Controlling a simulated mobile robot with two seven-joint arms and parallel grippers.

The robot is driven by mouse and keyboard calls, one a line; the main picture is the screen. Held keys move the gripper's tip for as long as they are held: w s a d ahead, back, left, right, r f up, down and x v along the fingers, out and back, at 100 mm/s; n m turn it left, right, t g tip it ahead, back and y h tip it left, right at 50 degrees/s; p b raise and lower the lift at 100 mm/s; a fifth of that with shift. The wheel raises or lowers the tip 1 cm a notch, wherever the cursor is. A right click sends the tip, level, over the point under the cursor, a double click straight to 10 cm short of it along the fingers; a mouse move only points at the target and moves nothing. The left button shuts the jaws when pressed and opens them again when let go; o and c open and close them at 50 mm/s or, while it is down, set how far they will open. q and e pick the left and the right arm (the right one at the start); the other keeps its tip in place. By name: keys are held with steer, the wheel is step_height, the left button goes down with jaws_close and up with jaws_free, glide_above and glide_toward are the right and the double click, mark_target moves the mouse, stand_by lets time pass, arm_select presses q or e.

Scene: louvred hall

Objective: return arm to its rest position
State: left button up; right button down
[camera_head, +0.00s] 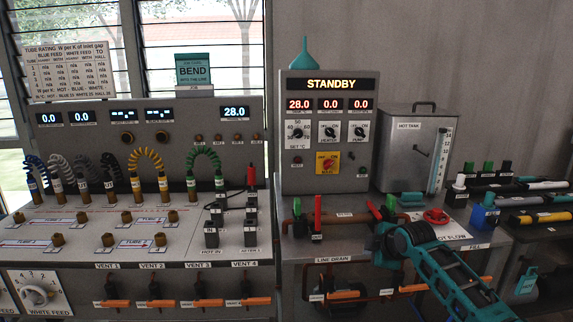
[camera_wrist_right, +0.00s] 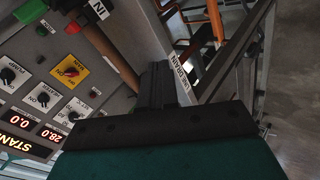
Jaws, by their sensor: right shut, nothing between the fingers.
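My right arm (camera_head: 445,265) comes in from the lower right in the head view, in front of the hot tank bench. Its teal links reach up to a dark joint beside the red valve wheel (camera_head: 436,216). In the right wrist view my right gripper (camera_wrist_right: 158,72) is shut, its dark fingers together with nothing between them. It is near the standby control panel (camera_head: 328,130), whose dials and yellow switch (camera_wrist_right: 70,71) show tilted in the wrist view. In the head view I cannot clearly make out the fingertips. My left gripper is not in view.
The hot tank (camera_head: 400,160) stands behind my right arm. Red and green upright levers (camera_head: 318,215) and pipes are close by on its left. A bench with several coloured hose loops (camera_head: 146,158) fills the left. Bottle-like fittings (camera_head: 486,214) and rods are at the right.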

steer(key=s+a+f+m+y, duration=0.1)
steer(key=s+a+f+m, duration=0.2)
steer(key=s+f, duration=0.45)
steer(key=s+a+f+m, duration=0.2)
steer(key=s+f+m, duration=0.1)
steer(key=s+f, duration=0.5)
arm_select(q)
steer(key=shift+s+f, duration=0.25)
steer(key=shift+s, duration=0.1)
arm_select(e)
steer(key=s+d+f+m+t+h, duration=0.1)
steer(key=s+m, duration=0.6)
steer(key=s, duration=1.5)
steer(key=shift+s+d+f+m+t, duration=0.2)
steer(key=shift+s+d+m+t, duration=0.1)
steer(key=shift+s+d, duration=0.1)
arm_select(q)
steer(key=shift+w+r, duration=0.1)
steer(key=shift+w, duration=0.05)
arm_select(e)
steer(key=c, duration=1.8)
jaws_free()
